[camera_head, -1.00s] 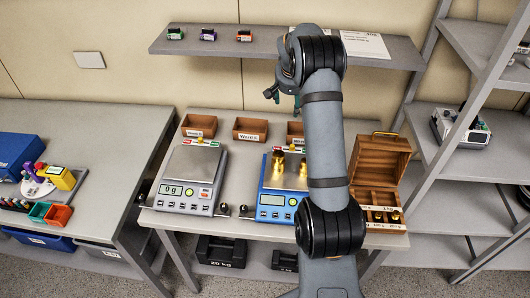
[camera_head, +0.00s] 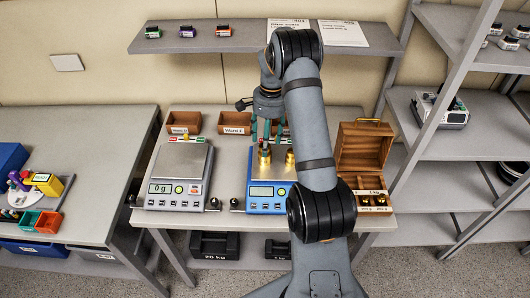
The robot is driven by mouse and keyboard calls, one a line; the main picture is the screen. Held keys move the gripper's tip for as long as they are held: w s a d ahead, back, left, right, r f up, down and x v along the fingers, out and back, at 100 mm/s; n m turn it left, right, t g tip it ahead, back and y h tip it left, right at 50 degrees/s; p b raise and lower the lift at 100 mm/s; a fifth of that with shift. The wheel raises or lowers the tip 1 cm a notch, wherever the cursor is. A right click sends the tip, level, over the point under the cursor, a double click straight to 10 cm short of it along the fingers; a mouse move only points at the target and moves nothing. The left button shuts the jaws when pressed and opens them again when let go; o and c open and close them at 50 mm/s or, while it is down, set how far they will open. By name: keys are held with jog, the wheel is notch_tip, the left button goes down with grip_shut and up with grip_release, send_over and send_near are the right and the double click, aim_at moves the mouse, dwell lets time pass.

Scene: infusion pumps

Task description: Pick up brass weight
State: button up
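Two brass weights stand upright on the pan of the blue scale (camera_head: 266,208): a left one (camera_head: 264,160) and a right one (camera_head: 290,158). My gripper (camera_head: 266,138) points down just above the left brass weight. Its teal fingers look spread apart, with nothing visibly held between them. I cannot tell whether the fingertips touch the weight. More small brass weights (camera_head: 381,200) sit in the front compartments of the open wooden case (camera_head: 362,150). My arm covers the right part of the blue scale.
A grey scale (camera_head: 180,175) reading 0 g stands left of the blue one. Small dark knobs (camera_head: 214,203) stand between the scales. Brown bins (camera_head: 234,123) line the table's back edge under a wall shelf (camera_head: 190,40). A metal rack (camera_head: 440,150) stands at right.

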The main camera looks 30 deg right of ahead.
jog(key=f, duration=0.2)
jog(key=f+p, duration=0.1)
jog(key=shift+a+f, duration=0.2)
jog(key=shift+a, duration=0.05)
jog(key=shift+c, duration=1.3)
jog(key=c, duration=1.1)
